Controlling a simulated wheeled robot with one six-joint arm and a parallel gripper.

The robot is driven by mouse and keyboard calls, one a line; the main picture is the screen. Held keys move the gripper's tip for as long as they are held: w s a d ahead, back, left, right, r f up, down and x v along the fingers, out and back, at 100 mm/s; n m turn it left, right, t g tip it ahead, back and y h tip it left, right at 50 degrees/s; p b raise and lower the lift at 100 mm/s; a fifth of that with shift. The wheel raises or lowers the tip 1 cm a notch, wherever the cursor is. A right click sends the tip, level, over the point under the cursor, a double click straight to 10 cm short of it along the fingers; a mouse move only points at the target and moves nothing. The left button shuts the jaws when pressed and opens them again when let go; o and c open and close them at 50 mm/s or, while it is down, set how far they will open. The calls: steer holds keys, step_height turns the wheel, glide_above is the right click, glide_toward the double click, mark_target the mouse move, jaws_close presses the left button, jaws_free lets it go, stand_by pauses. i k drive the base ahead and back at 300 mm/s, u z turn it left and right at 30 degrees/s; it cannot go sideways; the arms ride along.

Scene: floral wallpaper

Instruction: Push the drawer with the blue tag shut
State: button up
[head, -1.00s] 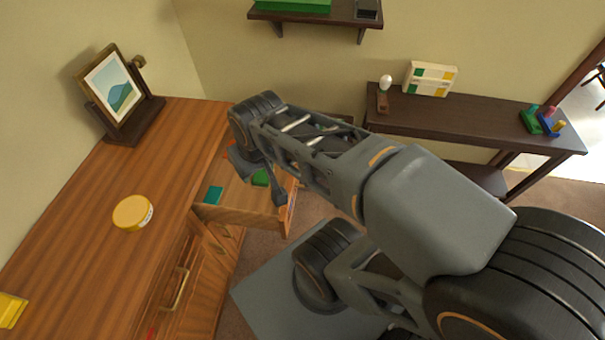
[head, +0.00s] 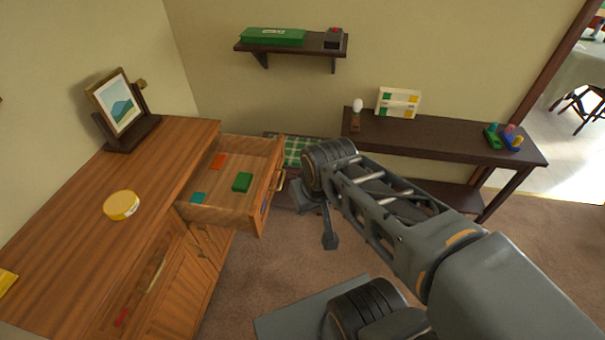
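The open drawer (head: 225,207) sticks out from the right side of the wooden cabinet, near its far end. A small blue tag (head: 264,208) shows on the edge of its front panel, which also carries a metal handle (head: 281,181). Inside lie a green box (head: 242,182), a teal piece (head: 198,197) and an orange-red piece (head: 218,161). My gripper (head: 328,238) hangs to the right of the drawer front, pointing down and apart from it. Its fingers are partly hidden, and I cannot tell whether they are open or shut.
The cabinet top (head: 75,235) holds a yellow round tin (head: 121,205) and a picture frame (head: 120,105). A closed drawer with a red tag (head: 121,317) is nearer. A dark side table (head: 450,140) stands behind my arm. Carpet (head: 270,260) lies clear before the open drawer.

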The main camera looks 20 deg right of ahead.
mark_target(265, 158)
steer(key=z, duration=0.7)
steer(key=i, duration=1.05)
steer(key=u, duration=1.25)
